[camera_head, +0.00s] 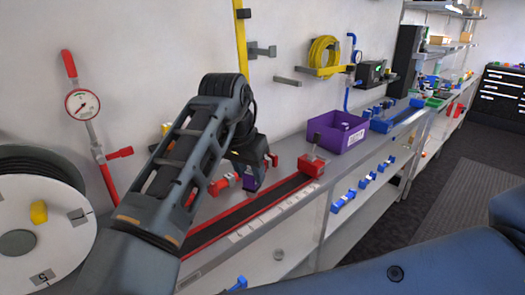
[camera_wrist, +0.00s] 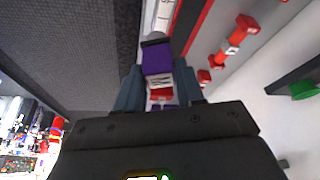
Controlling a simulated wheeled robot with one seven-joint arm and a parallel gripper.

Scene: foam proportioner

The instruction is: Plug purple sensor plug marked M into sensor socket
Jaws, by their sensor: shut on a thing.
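My gripper (camera_wrist: 158,80) is shut on a purple plug (camera_wrist: 157,60) in the wrist view. The plug has a dark grey end, with a white label and a red band nearer my gripper. I cannot read a letter on it. In the head view, the purple plug (camera_head: 250,183) shows as a small patch below my dark gripper (camera_head: 252,172), above the bench beside a red-edged black strip. My arm hides part of this area. I cannot tell for certain which part is the sensor socket; a red block (camera_head: 312,165) stands at the strip's far end.
A purple bin (camera_head: 338,137) stands on the bench behind the red block. A red and white fitting (camera_head: 222,184) is left of my gripper. A gauge (camera_head: 82,103) with red handles and a hose reel (camera_head: 35,215) are at left.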

